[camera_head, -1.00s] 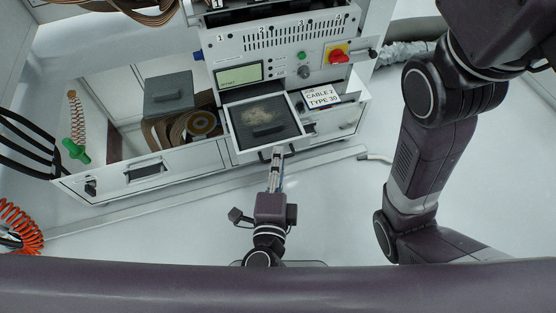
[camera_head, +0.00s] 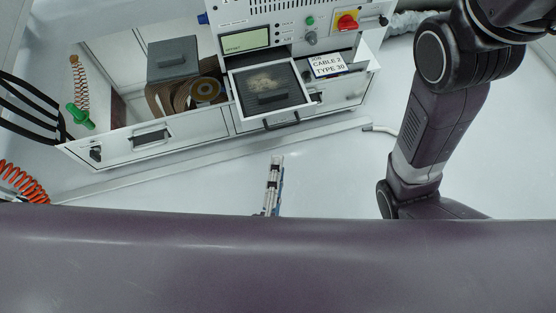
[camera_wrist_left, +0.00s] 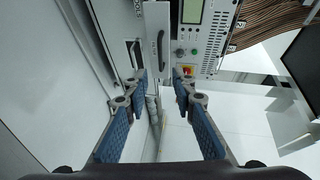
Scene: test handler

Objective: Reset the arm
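My left gripper (camera_head: 273,172) points toward the test handler cabinet, over bare floor. It is clear of the open drawer (camera_head: 307,103) and its dark handle (camera_head: 282,123). In the left wrist view, the two blue-padded fingers (camera_wrist_left: 160,86) are spread with nothing between them. The drawer handle (camera_wrist_left: 160,48) shows beyond the fingertips. My right arm (camera_head: 435,120) hangs bent at the right of the head view; its gripper is out of frame. My left wrist is hidden behind a broad dark part at the bottom.
The control panel (camera_head: 290,36) has a display and a red-yellow switch (camera_head: 347,21). A "CABLE 7 TYPE 30" label (camera_head: 326,66) lies right of the drawer. A larger open drawer (camera_head: 150,140) at left sits below a grey box (camera_head: 172,58). The floor in front (camera_head: 330,170) is clear.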

